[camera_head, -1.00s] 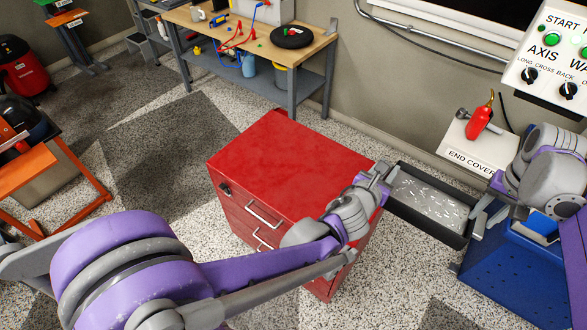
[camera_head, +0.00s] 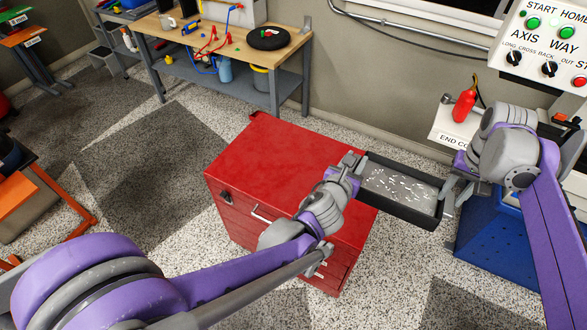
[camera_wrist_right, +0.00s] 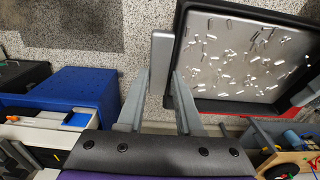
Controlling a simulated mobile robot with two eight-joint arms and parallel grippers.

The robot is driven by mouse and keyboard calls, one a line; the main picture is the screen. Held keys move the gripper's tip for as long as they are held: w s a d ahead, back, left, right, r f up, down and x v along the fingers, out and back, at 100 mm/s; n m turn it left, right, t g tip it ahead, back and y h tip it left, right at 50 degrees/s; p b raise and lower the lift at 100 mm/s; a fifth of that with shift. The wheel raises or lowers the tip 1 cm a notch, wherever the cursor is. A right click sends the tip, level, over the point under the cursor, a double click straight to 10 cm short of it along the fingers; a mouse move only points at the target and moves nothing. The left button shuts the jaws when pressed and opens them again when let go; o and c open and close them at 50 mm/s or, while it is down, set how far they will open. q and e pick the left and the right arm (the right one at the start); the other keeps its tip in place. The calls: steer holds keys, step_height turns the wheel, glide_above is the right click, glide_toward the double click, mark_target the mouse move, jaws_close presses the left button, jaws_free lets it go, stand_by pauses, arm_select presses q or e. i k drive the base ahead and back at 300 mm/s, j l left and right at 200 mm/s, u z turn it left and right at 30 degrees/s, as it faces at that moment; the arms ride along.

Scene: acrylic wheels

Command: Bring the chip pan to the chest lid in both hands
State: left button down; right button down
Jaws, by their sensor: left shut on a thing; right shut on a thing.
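The chip pan (camera_head: 408,216) is a dark, shallow rectangular tray with a grey floor strewn with small bright metal chips. It is held about level in the air at the right side of the red chest, its left end close to the lid's right edge in the picture. The red chest lid (camera_head: 270,155) is flat and bare. My left gripper (camera_head: 354,166) is shut on the pan's left end. My right gripper (camera_head: 450,190) is shut on the pan's right end. The right wrist view shows its fingers (camera_wrist_right: 160,95) around a grey tab beside the pan (camera_wrist_right: 178,55).
A wooden workbench (camera_head: 180,25) stands behind the chest. An orange cart (camera_head: 30,200) is at the left. Speckled floor lies around the chest.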

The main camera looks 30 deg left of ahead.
mark_target(302, 168)
steer(key=k+j, duration=0.15)
steer(key=j, duration=0.2)
steer(key=k+j, duration=0.15)
steer(key=j, duration=0.2)
steer(key=k+j, duration=0.15)
steer(key=j, duration=0.15)
steer(key=k+j, duration=0.15)
steer(key=j, duration=0.2)
steer(key=k+j, duration=0.15)
steer(key=j, duration=0.2)
